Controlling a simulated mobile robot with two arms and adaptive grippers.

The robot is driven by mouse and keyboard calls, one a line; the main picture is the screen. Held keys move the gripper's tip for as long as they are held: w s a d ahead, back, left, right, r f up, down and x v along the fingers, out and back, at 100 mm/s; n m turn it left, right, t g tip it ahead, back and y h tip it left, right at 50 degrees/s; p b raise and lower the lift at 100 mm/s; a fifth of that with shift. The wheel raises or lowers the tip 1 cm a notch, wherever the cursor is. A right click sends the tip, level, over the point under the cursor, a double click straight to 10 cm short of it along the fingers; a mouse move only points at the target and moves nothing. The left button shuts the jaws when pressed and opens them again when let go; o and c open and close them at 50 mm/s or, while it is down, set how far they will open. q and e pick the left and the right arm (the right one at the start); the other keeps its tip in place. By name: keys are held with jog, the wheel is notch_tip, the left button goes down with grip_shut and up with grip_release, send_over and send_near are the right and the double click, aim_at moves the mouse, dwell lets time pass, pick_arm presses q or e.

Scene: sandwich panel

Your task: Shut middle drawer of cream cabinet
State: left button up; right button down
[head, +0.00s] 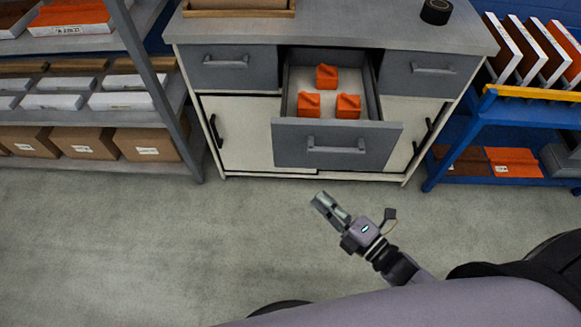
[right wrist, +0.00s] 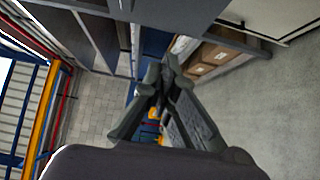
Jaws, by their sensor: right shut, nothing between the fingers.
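The cream cabinet (head: 240,132) has a grey top and a row of grey drawers. Its middle drawer (head: 290,140) is pulled out, with several orange blocks (head: 327,76) inside. My left gripper is not in view.
The left drawer (head: 225,68) and right drawer (head: 430,75) are flush. A grey shelf (head: 175,95) with boxes stands left, a blue rack (head: 470,115) right. A black roll (head: 436,11) sits on the cabinet top. The floor (head: 130,240) in front is clear.

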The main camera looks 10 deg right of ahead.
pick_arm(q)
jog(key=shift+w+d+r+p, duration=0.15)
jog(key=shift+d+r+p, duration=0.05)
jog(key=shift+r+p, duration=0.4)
pick_arm(e)
jog(key=w+a, duration=0.1)
jog(key=w, duration=0.3)
jog(key=w+a, duration=0.1)
jog(key=w, duration=0.3)
jog(key=w+a, duration=0.1)
jog(key=w, duration=0.3)
jog(key=shift+f, duration=0.1)
